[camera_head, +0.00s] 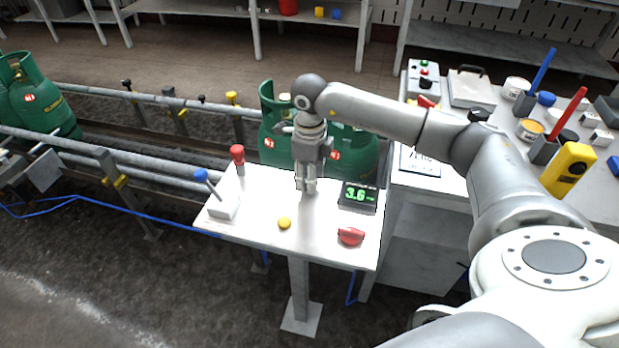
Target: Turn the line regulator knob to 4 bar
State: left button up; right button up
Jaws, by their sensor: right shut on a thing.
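My right gripper (306,187) points down at the white panel table (250,200), just left of the pressure display (358,196). Its fingers are shut on the regulator knob, which they almost wholly hide, so its pointer cannot be read. The display has green digits that read 3.6. My left gripper is out of view.
The panel also bears a red knob (350,236), a yellow button (284,223), a blue-tipped lever (207,182) and a red-tipped lever (238,158). Green gas cylinders (355,150) stand behind. A cluttered bench (455,185) is at right.

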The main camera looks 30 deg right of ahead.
jog(key=shift+n, duration=0.4)
jog(key=o, duration=1)
jog(key=shift+r, duration=0.1)
notch_tip(320, 180, up, 12)
dwell(0.6)
